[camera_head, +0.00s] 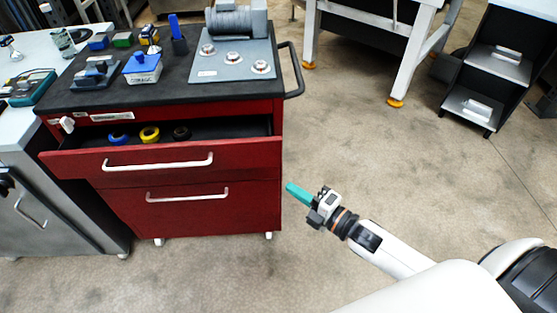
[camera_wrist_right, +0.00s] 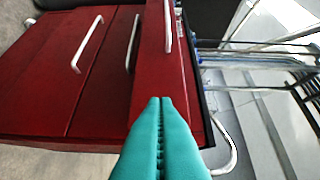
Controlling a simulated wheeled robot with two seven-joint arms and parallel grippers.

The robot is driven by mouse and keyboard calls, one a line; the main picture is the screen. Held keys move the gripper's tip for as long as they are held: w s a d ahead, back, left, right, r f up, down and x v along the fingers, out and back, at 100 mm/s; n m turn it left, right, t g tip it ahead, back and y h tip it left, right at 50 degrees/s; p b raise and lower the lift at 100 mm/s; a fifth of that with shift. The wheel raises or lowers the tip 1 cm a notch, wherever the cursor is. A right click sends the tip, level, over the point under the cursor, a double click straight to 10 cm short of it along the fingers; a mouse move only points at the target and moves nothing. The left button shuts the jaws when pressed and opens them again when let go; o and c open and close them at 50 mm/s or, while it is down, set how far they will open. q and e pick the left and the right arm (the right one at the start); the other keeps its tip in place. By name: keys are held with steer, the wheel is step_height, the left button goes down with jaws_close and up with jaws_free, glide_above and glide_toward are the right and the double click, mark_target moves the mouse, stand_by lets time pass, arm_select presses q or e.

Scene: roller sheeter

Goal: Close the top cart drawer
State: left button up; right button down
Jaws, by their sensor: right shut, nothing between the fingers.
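The red cart (camera_head: 215,205) stands at the left in the head view. Its top drawer (camera_head: 75,163) is pulled out and its white bar handle (camera_head: 158,162) faces me. Blue, yellow and dark rolls (camera_head: 149,134) lie inside. The drawer below, with its own handle (camera_head: 187,195), looks shut. My right gripper (camera_head: 298,192) has teal fingers, shut and empty, in front of the cart's right side and apart from the handle. In the right wrist view the shut fingertips (camera_wrist_right: 160,100) overlap the red cart front (camera_wrist_right: 150,75); contact cannot be told. My left gripper is out of view.
The cart's dark top holds a grey machine (camera_head: 235,58), a blue-lidded box (camera_head: 142,68) and small tools. A black push handle (camera_head: 292,70) sticks out at its right. A grey bench (camera_head: 30,165) stands left. Open floor (camera_head: 390,155) lies right of the cart.

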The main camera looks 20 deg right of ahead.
steer(key=x, duration=0.3)
steer(key=d+x, duration=0.1)
steer(key=x, duration=0.2)
steer(key=w+d+x, duration=0.1)
steer(key=x, duration=0.3)
steer(key=shift+w+d, duration=0.2)
steer(key=shift+w, duration=0.25)
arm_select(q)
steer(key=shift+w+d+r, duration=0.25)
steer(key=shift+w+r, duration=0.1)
